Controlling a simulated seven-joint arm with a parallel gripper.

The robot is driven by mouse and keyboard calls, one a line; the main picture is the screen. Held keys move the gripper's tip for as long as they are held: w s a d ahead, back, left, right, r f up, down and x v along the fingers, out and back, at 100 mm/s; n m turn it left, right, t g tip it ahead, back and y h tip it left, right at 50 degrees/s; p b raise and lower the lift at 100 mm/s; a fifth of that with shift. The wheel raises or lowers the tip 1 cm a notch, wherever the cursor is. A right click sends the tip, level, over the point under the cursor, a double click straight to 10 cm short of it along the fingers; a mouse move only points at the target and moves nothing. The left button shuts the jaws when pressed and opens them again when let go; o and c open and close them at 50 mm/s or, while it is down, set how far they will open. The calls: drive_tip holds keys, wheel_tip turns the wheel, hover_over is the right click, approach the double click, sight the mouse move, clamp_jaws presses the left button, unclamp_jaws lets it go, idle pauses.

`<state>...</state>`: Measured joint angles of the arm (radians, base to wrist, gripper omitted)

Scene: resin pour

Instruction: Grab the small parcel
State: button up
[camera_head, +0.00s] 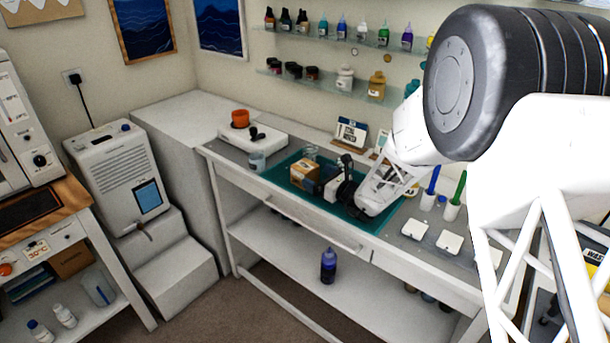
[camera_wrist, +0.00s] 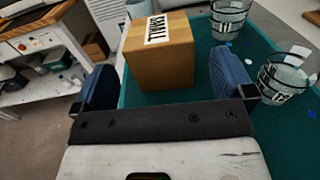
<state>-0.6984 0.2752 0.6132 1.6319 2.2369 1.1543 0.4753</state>
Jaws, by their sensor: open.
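The small parcel is a brown cardboard box (camera_wrist: 160,58) with a white label reading "SMALL" on its top. In the head view the parcel (camera_head: 304,171) sits on the green mat (camera_head: 281,170) on the workbench. My gripper (camera_wrist: 166,85) is open, with its two blue-padded fingers apart. In the wrist view the parcel stands just ahead of and between the fingers, nearer the middle, and no contact shows. In the head view my gripper (camera_head: 327,187) is low over the mat, just right of the parcel.
Two clear cups, one far (camera_wrist: 229,18) and one near (camera_wrist: 284,76), stand on the mat to the right in the wrist view. A white device (camera_head: 254,138) with an orange cup stands at the bench's back left. Another clear cup (camera_head: 257,161) stands near the front left edge.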

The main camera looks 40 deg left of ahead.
sight(305, 169)
drive_tip(key=shift+w+a, duration=0.2)
drive_tip(key=shift+a, duration=2.9)
drive_tip(key=c, duration=1.1)
drive_tip(key=shift+r, duration=0.1)
drive_tip(key=shift+r, duration=4.95)
